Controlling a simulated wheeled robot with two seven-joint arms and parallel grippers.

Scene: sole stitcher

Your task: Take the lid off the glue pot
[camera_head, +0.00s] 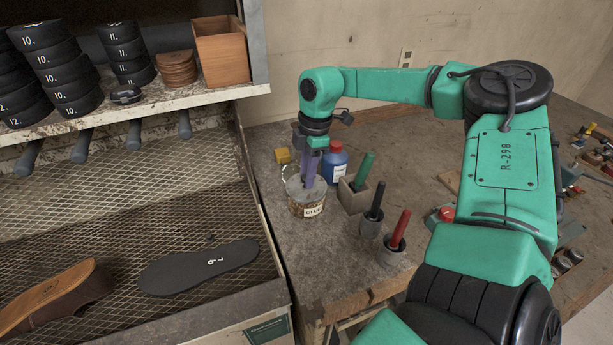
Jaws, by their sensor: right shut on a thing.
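The glue pot (307,210), a squat round pot with a brown patterned side and a "GLUE" label, stands near the left edge of the workbench. Its pale grey lid (295,189) shows at the top of the pot, partly hidden by my fingers. My right gripper (309,184) reaches in from the right and points straight down over the pot, with its purple fingers shut on the lid. I cannot tell whether there is a gap between lid and pot. My left gripper is not in view.
A blue bottle with a red cap (336,162) stands close behind the pot. Several tool holders with green, black and red handles (399,229) stand to its right. A mesh-floored rack (120,215) with soles borders the bench at left.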

